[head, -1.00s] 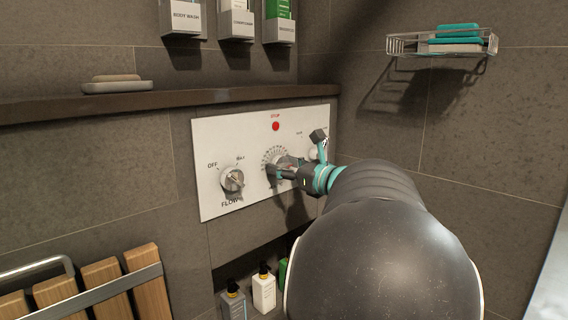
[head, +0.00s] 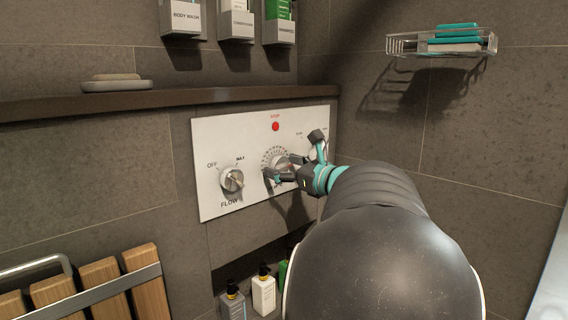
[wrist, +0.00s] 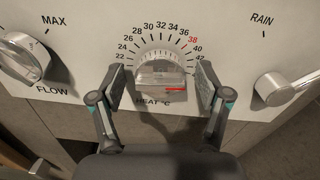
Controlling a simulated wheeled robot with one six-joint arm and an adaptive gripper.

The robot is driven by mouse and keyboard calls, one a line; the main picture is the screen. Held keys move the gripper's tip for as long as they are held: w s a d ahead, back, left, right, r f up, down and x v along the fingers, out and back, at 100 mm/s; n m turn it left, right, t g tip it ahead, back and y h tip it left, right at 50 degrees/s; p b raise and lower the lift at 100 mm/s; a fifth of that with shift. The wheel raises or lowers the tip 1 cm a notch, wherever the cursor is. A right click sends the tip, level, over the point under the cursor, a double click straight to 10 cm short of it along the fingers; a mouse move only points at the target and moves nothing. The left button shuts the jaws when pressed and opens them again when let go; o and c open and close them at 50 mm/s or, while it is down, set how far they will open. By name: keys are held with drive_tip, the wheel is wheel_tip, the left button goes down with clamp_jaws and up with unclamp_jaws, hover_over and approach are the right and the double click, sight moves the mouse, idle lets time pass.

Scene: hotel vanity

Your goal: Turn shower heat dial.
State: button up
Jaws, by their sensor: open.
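The heat dial (wrist: 160,75) is a metal knob with a bar grip in front of a half ring of numbers from 22 to 42. Its bar lies roughly level in the wrist view, with a red mark toward its right end. The number 38 is printed in red. My gripper (wrist: 160,82) is open, with one finger on each side of the dial and a gap on both sides. In the head view the dial (head: 280,161) is partly hidden by my gripper (head: 293,160).
The flow knob (head: 232,179) is left of the heat dial on the white panel (head: 225,135). A rain knob (wrist: 274,88) is on the right. A dark ledge (head: 170,101) runs above, and bottles (head: 263,293) stand in a niche below.

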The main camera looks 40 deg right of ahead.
drive_tip(key=shift+s, duration=0.1)
drive_tip(key=s, duration=1.1)
drive_tip(key=shift+s+d, duration=0.4)
drive_tip(key=shift+d, duration=0.05)
